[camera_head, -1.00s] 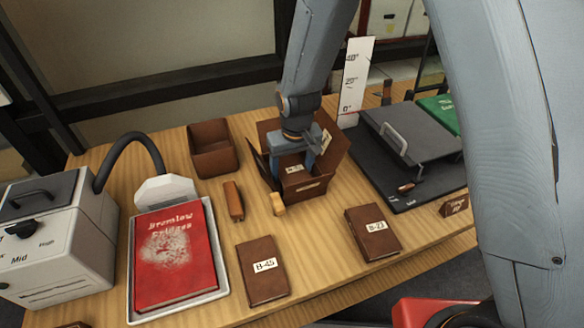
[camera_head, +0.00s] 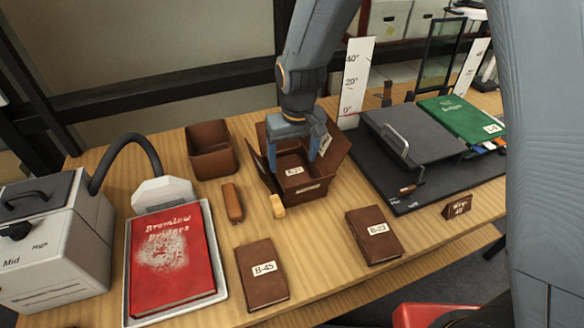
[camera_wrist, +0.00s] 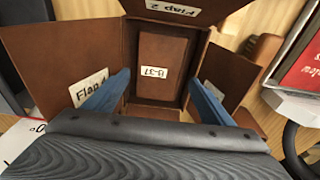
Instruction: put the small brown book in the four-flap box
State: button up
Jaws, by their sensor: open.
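The brown four-flap box (camera_head: 312,188) stands on the table with its flaps folded outward. In the wrist view, Flap 2 (camera_wrist: 180,8) is at the top and another labelled flap (camera_wrist: 75,70) at the left. A small brown book (camera_wrist: 154,88) labelled B-37 lies inside the box with its label up; its label also shows in the head view (camera_head: 294,170). My gripper (camera_head: 291,152) is open and empty above the box opening. Its blue fingers (camera_wrist: 158,85) stand apart on either side of the book, not touching it as far as I can see.
Brown books B-45 (camera_head: 262,275) and another (camera_head: 374,235) lie in front of the box. A wooden-toned tool (camera_head: 232,202) and an open brown bin (camera_head: 212,150) are to its left. A red book (camera_head: 172,255) lies on a tray; a dark board (camera_head: 420,150) is at right.

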aim_at(294, 179)
notch_tip(294, 179, up, 6)
jog(key=b, duration=0.1)
jog(key=shift+s+d+r, duration=0.15)
jog(key=shift+s+d, duration=0.05)
jog(key=shift+s, duration=0.2)
